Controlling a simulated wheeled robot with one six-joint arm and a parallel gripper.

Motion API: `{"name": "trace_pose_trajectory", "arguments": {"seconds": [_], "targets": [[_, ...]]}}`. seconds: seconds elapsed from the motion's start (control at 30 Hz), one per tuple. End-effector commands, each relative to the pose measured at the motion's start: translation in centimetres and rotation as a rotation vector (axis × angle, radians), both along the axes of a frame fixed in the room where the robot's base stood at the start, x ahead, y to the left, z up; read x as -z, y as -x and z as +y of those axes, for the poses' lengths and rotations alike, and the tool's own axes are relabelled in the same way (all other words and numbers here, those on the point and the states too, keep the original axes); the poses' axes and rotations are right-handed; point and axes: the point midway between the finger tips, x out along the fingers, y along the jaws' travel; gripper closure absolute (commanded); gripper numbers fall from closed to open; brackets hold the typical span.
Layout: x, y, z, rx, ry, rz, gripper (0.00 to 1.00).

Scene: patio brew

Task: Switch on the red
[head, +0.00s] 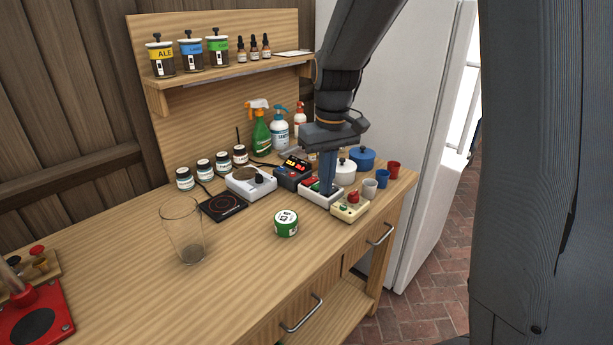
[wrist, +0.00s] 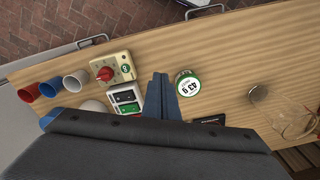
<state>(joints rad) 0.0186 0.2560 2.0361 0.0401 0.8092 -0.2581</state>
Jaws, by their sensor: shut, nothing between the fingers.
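My gripper (head: 327,188) points straight down at the back right of the bench, its blue fingers together and empty. In the head view its tips overlap a white switch box (head: 334,203); I cannot tell whether they touch it. A red part and a green part show on that box beside the fingers. In the wrist view the fingers (wrist: 159,80) lie just right of the white box (wrist: 124,97), which shows dark rockers and a green one. A cream box (head: 350,212) with a red knob (head: 353,197) stands beside it; the knob also shows in the wrist view (wrist: 105,73).
A dark device with a lit red display (head: 293,174) stands behind. Small cups (head: 382,178) and pots are at right. A red device (head: 38,318) lies front left. The front middle is clear.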

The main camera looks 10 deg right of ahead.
Motion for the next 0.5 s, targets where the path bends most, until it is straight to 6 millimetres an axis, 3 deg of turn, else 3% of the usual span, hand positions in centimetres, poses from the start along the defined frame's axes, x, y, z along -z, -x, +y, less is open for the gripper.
{"name": "trace_pose_trajectory", "arguments": {"seconds": [0.03, 0.2, 0.4, 0.5], "targets": [[-0.2, -2.6, -0.1, -0.027, -0.005, 0.006, 1.00], [-2.2, -9.1, -0.5, -0.139, -0.024, 0.036, 1.00], [-4.3, -15.0, -0.8, -0.267, -0.051, 0.064, 1.00], [-5.2, -16.8, -1.0, -0.317, -0.063, 0.073, 1.00]]}}
